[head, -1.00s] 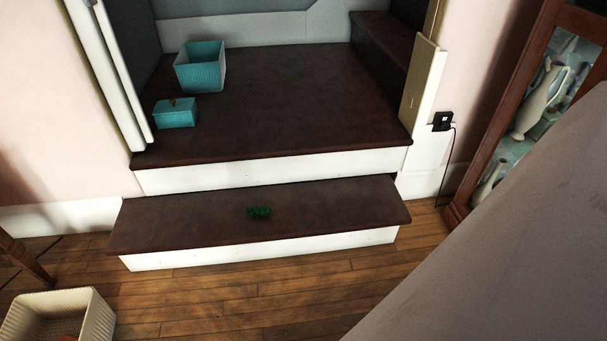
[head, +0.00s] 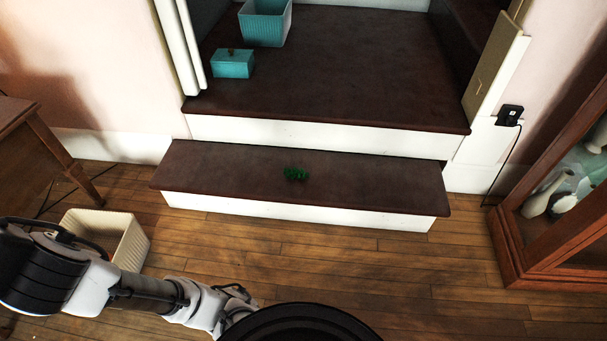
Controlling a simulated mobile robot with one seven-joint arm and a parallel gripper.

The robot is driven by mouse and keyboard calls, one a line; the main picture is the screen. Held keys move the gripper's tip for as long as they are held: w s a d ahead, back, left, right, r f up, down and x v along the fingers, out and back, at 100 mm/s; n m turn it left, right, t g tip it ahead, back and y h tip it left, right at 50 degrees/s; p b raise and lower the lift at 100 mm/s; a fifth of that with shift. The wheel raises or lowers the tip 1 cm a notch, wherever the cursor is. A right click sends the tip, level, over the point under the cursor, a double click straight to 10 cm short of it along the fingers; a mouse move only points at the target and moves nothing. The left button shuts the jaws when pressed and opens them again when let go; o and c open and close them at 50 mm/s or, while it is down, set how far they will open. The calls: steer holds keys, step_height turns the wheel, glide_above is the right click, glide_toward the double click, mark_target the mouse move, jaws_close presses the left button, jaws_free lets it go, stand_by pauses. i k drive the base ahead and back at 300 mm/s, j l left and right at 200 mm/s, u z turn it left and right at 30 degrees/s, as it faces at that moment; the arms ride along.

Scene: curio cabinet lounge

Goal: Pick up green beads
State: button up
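My arm shows at the lower left of the head view, reaching right along the bottom above the wood floor. Its end is low in the picture, short of the step and apart from the beads. The fingers of my gripper cannot be made out, and a black rounded part of my body fills the bottom middle.
A teal bin (head: 265,28) and a small teal box (head: 233,64) stand on the upper platform (head: 340,75). A cream basket (head: 128,243) is on the floor behind my arm. A wooden table (head: 35,140) is at left, a glass cabinet (head: 560,225) at right. Floor before the step is clear.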

mark_target(293, 173)
steer(key=i+j+z, duration=0.1)
steer(key=i, duration=0.3)
steer(key=i+j+z, duration=0.1)
steer(key=i+j, duration=0.2)
steer(key=i+j+z, duration=0.1)
steer(key=i+j, duration=0.15)
steer(key=i, duration=0.25)
